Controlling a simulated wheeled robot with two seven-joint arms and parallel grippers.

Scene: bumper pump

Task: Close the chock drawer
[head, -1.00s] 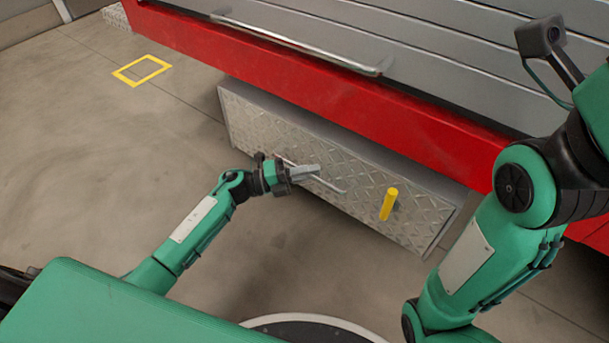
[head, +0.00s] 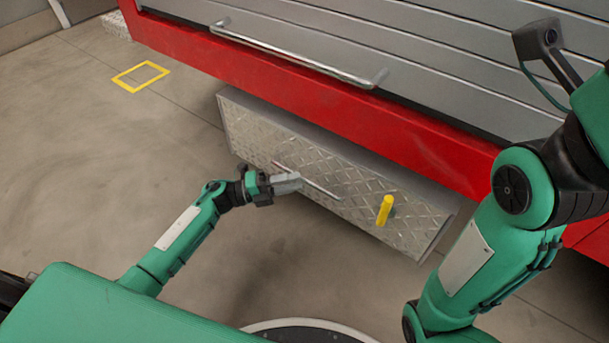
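The chock drawer (head: 335,175) has a diamond-plate metal front and sits under the red bumper of the vehicle. Its front stands out a little from beneath the bumper, with a strip of its grey top showing. A thin bar handle (head: 322,189) runs across the front, and a yellow knob or lever (head: 384,210) sticks out on the right. My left gripper (head: 296,181) is in front of the drawer, at the left part of the handle. Its fingers look close together, but whether they touch the handle or drawer is unclear. My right gripper is out of view; only its arm shows.
The red bumper (head: 300,95) overhangs the drawer, below a grey slatted shutter (head: 440,50) with a long bar handle (head: 300,55). A yellow square (head: 141,77) is marked on the floor at the far left. The concrete floor left of the drawer is clear.

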